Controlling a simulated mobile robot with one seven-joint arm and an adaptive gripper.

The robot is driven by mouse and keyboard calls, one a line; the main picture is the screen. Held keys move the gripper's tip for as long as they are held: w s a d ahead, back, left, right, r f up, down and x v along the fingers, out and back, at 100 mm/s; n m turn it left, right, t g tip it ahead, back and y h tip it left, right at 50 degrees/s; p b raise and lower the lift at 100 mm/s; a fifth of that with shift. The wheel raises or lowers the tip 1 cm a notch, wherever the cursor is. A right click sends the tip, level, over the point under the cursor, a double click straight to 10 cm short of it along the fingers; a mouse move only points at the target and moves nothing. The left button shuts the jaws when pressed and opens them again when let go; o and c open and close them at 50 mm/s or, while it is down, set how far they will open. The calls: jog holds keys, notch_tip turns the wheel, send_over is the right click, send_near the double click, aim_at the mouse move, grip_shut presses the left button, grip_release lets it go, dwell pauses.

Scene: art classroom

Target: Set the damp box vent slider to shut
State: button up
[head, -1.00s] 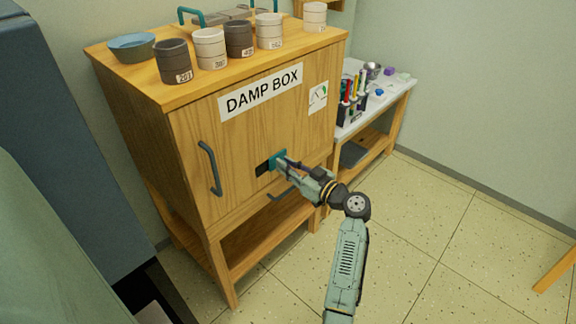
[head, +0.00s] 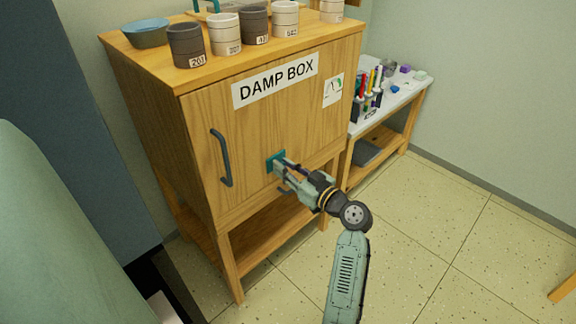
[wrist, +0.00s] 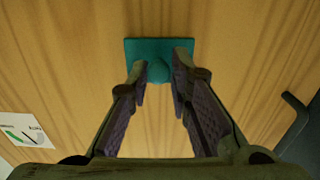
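The damp box (head: 205,115) is a wooden cabinet with a labelled door. Its vent slider (head: 275,161) is a small teal plate on the door, right of the dark door handle (head: 221,157). No dark vent opening shows beside the plate now. In the wrist view the teal slider plate (wrist: 132,48) has a rounded knob (wrist: 159,71) between my fingertips. My gripper (wrist: 162,68) is open around the knob. The left finger is close to the knob, perhaps touching; a gap shows on the right. In the head view my gripper (head: 281,168) reaches the slider from the right.
Several grey and white cups (head: 226,36) and a blue bowl (head: 146,34) stand on the cabinet top. A dial card (head: 333,90) is on the door. A side table (head: 385,113) with tools stands right of the cabinet.

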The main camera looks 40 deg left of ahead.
jog(key=o, duration=0.4)
jog(key=shift+s+a, duration=0.15)
jog(key=shift+s, duration=0.1)
jog(key=d, duration=1.2)
jog(key=shift+s, duration=0.45)
